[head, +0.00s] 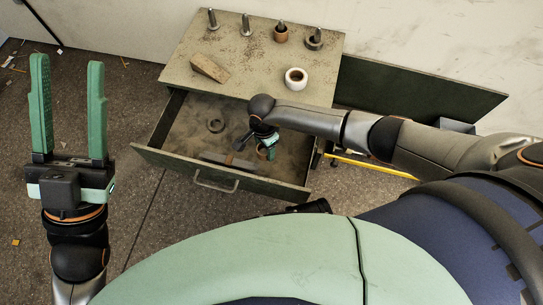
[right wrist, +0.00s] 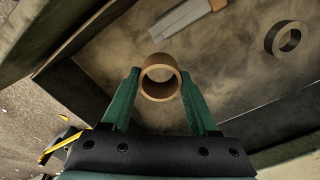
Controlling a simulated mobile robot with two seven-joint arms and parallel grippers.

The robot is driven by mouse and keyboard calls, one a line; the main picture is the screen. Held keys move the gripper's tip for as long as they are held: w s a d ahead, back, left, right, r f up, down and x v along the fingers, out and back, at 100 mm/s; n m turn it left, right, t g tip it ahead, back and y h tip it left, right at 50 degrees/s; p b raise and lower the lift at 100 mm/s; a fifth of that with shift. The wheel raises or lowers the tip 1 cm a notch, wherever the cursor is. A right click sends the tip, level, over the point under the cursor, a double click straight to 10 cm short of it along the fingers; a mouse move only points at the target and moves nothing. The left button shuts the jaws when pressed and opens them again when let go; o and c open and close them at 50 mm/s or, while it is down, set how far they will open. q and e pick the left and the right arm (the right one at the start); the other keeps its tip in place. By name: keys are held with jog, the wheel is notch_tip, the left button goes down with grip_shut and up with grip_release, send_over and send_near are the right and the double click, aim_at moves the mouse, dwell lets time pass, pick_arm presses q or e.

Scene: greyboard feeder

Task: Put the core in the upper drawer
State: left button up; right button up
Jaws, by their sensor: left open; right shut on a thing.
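The core is a short brown cardboard tube (right wrist: 147,84), seen nearly end-on between the green fingers of my right gripper (right wrist: 160,88) in the right wrist view. That gripper is shut on it. In the head view my right gripper (head: 267,147) reaches down inside the open upper drawer (head: 262,187), near its right side, with the core small and partly hidden under my arm. I cannot tell whether the core touches the drawer floor. My left gripper (head: 69,112) is open and empty, left of the drawer, fingers pointing up the picture.
In the drawer lie a dark ring (head: 215,125) and a flat grey bar with a brown end (head: 215,159). The cabinet top (head: 245,68) carries several pegs, a wooden wedge (head: 210,68) and a white roll (head: 295,78). A dark green panel (head: 430,92) extends right.

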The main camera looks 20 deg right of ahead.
aim_at(272, 163)
jog(key=shift+s+d+f, duration=0.25)
jog(key=shift+d+f, duration=0.1)
jog(key=shift+f, duration=0.15)
jog(key=shift+s+d+f, duration=0.2)
jog(key=shift+d+f, duration=0.15)
jog(key=shift+f, duration=0.15)
jog(key=f+b, duration=0.2)
jog(key=f, duration=0.1)
jog(key=shift+s+d+f+b, duration=0.2)
jog(key=shift+f+b, duration=0.05)
jog(key=shift+b, duration=0.1)
jog(key=shift+f, duration=0.25)
jog(key=shift+r, duration=0.1)
jog(key=o, duration=1.3)
